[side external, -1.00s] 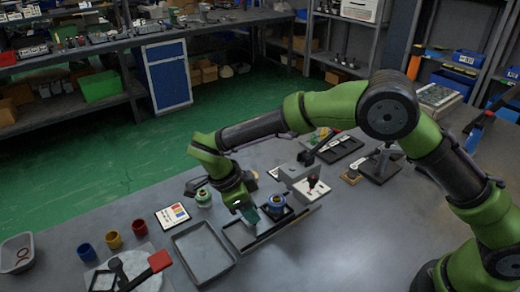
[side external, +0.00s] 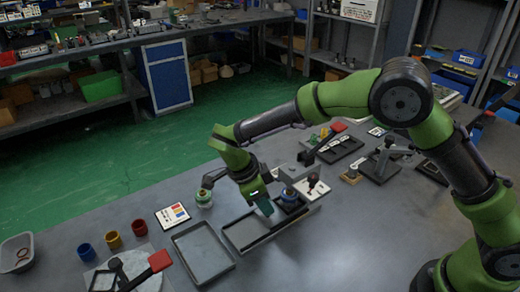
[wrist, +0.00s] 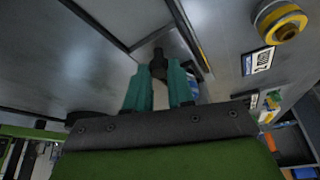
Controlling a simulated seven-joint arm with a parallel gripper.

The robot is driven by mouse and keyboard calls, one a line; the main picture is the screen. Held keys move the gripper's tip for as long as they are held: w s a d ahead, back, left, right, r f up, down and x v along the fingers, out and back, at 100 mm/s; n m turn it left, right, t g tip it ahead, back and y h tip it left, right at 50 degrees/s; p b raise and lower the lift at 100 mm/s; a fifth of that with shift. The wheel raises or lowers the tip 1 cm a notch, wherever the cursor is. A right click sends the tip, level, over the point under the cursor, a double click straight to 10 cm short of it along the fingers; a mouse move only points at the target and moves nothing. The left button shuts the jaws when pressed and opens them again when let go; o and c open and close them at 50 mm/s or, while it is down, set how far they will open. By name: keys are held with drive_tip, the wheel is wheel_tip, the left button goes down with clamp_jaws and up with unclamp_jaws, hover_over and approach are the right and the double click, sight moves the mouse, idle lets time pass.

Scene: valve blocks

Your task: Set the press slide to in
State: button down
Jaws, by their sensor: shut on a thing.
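The press slide (side external: 291,205) is a dark carrier with a blue round part on it, sitting in a long grey track (side external: 248,238) at the foot of the grey press (side external: 304,181). Its carrier lies at the right, press-side end of the track, close against the press. My gripper (side external: 266,209) is at the left side of the carrier, its teal fingers pointing down. In the wrist view, the gripper (wrist: 159,80) is shut on a dark upright handle (wrist: 158,64). My fingers partly hide the carrier and the blue part there.
An empty grey tray (side external: 203,256) lies left of the track. Several coloured cups stand further left.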

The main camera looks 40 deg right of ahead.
drive_tip(key=c, duration=1.3)
unclamp_jaws()
drive_tip(key=shift+d, duration=0.35)
drive_tip(key=o, duration=0.3)
drive_tip(key=shift+a, duration=0.1)
drive_tip(key=shift+a+r, duration=0.1)
drive_tip(key=shift+r, duration=0.05)
drive_tip(key=v, duration=1.6)
drive_tip(key=shift+w+a+r, duration=0.15)
drive_tip(key=shift+r, duration=0.1)
